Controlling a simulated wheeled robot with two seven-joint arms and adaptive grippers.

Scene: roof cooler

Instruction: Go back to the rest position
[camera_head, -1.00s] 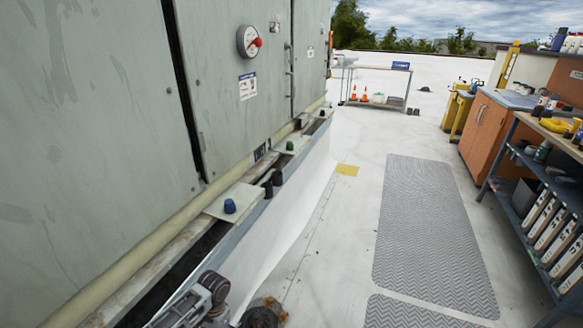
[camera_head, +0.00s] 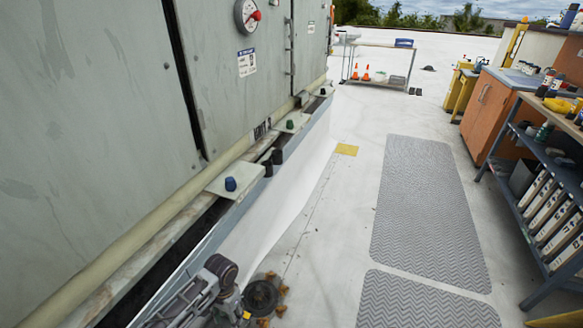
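My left arm comes in at the bottom left of the head view, low beside the cooler's base ledge; its gripper (camera_head: 205,292) is small and partly cut off, and I cannot tell whether its fingers are open or shut. I see nothing clearly held in it. My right gripper is not in view. The large grey-green cooler cabinet (camera_head: 95,110) fills the left side, with a dial with a red knob (camera_head: 247,15) on its front. A blue knob (camera_head: 230,184) and a green knob (camera_head: 290,124) stand on plates along its ledge.
Grey ribbed mats (camera_head: 428,210) lie on the white roof. A shelf rack (camera_head: 548,150) and an orange cabinet (camera_head: 484,112) line the right. A table (camera_head: 383,45) with orange cones below stands at the back. A dark round drain (camera_head: 261,296) is near the ledge.

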